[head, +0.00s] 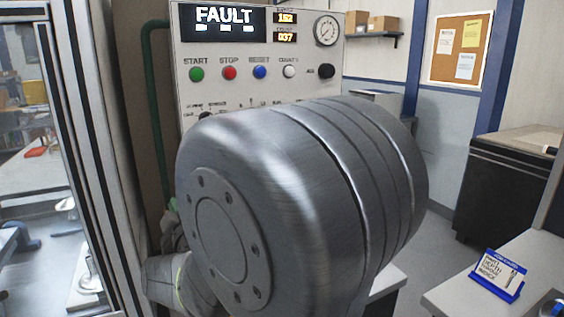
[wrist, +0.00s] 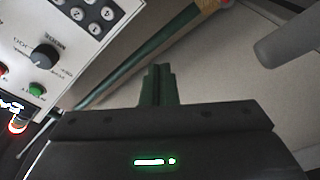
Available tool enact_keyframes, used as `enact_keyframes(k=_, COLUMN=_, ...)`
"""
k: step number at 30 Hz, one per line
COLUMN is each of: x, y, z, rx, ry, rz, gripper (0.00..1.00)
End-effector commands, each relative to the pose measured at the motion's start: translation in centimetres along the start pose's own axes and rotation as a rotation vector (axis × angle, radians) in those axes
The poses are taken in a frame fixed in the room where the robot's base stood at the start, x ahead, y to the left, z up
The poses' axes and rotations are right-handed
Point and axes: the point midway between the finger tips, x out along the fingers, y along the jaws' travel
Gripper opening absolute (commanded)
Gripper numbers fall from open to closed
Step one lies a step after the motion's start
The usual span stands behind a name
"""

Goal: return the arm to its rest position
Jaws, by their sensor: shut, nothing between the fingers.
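My gripper (wrist: 158,80) shows in the wrist view with its two dark green fingers together and nothing between them. It points towards a plain pale surface, apart from the control panel at the left. In the head view a large grey rounded joint of my own arm (head: 290,200) fills the middle and hides what lies behind it. My gripper cannot be made out in the head view.
The control panel (head: 255,90) reads FAULT and has several buttons and a gauge (head: 326,30). In the wrist view the panel (wrist: 75,35) shows a black knob and keypad. A green pipe (wrist: 130,66) runs nearby. A blue-framed card (head: 498,275) stands on a right-hand table.

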Motion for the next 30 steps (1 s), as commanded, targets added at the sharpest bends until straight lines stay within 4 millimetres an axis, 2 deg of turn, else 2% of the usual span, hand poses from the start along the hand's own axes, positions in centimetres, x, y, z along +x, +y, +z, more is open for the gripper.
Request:
enact_keyframes(k=3, x=-1.5, y=0.0, z=0.0, rx=0.002, ry=0.001, rz=0.001, gripper=0.0)
enact_keyframes(k=9, x=-2.8, y=0.0, z=0.0, rx=0.001, ry=0.0, rz=0.0, gripper=0.0)
enact_keyframes(k=23, x=-3.1, y=0.0, z=0.1, rx=0.001, ry=-0.001, rz=0.0, gripper=0.0)
enact_keyframes(k=30, x=-3.9, y=-0.5, z=1.0, rx=-0.015, ry=-0.01, rz=-0.012, gripper=0.0)
